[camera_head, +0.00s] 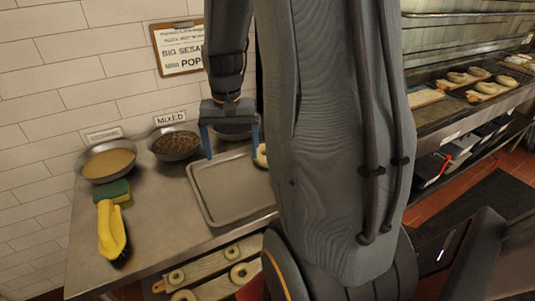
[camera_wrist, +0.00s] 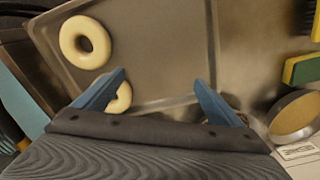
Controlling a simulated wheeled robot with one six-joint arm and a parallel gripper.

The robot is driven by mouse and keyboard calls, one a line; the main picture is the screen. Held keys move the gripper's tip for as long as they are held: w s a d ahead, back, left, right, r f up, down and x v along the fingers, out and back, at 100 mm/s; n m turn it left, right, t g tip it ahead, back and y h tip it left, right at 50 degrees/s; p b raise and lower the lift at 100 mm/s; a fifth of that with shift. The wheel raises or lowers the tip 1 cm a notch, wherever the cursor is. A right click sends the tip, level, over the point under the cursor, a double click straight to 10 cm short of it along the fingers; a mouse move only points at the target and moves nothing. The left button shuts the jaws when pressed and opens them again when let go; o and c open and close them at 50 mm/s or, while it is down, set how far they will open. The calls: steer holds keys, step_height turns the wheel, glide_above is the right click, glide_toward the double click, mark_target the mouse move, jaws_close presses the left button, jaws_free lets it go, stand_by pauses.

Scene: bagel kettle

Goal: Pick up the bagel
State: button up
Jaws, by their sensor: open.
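My gripper (camera_head: 232,151) is open and empty above the back of the metal tray (camera_head: 215,212), pointing down. In the wrist view, its two blue fingers (camera_wrist: 159,78) are spread over the tray's edge (camera_wrist: 168,103). One pale bagel (camera_wrist: 69,45) lies at upper left, overlapping the tray's side, clear of the fingers. A second pale bagel (camera_wrist: 121,101) is beside and partly behind the left finger; the gripper body also cuts it off. In the head view, one bagel (camera_head: 261,155) peeks out by the tray's right side, mostly hidden by my arm.
A bowl of pale seeds (camera_head: 107,162), a bowl of dark topping (camera_head: 176,143), a green and yellow sponge (camera_head: 115,191) and a yellow brush (camera_head: 110,232) are left of the tray. Bagels on boards (camera_head: 210,268) lie below the counter. More bagels (camera_head: 488,87) are on the right shelf.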

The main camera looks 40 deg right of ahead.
mark_target(266, 149)
steer(key=d+m, duration=0.5)
steer(key=d, duration=0.8)
steer(key=shift+w+d+f+p, duration=0.15)
steer(key=shift+f+p, duration=0.4)
steer(key=shift+f, duration=0.7)
steer(key=shift+w+d+f+p, duration=0.1)
steer(key=shift+f+p, duration=0.4)
steer(key=shift+f, duration=0.8)
steer(key=shift+w+d+f+p, duration=0.15)
steer(key=shift+f+p, duration=0.4)
steer(key=shift+f, duration=0.7)
steer(key=shift+a, duration=0.1)
steer(key=shift+c, duration=0.4)
steer(key=c, duration=0.8)
